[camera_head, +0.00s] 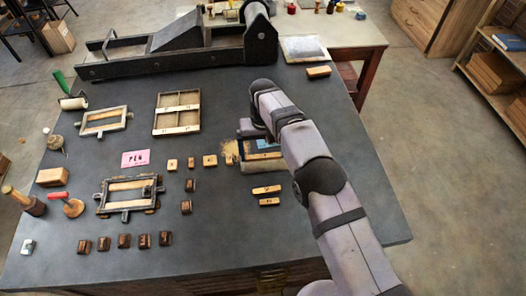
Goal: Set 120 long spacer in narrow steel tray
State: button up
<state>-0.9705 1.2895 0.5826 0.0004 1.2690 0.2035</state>
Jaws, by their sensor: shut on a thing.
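My gripper (251,130) is low over the dark table, at the back edge of a small light-rimmed tray (262,167) with something blue inside. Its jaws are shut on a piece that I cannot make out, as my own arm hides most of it. I cannot tell which container is the narrow steel tray.
Metal frames with wooden strips, one at the back (103,120) and one at the front (130,211), lie at left. A partitioned wooden case (177,131), a pink card (135,159) and several small blocks lie nearby. A large press (180,60) spans the back. The table's right front is clear.

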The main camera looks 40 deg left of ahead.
jog(key=shift+f+b, duration=0.7)
jog(key=shift+f, duration=0.25)
dwell(0.3)
jog(key=o, duration=0.7)
jog(key=shift+r+p, duration=1.8)
jog(key=shift+r, duration=1.2)
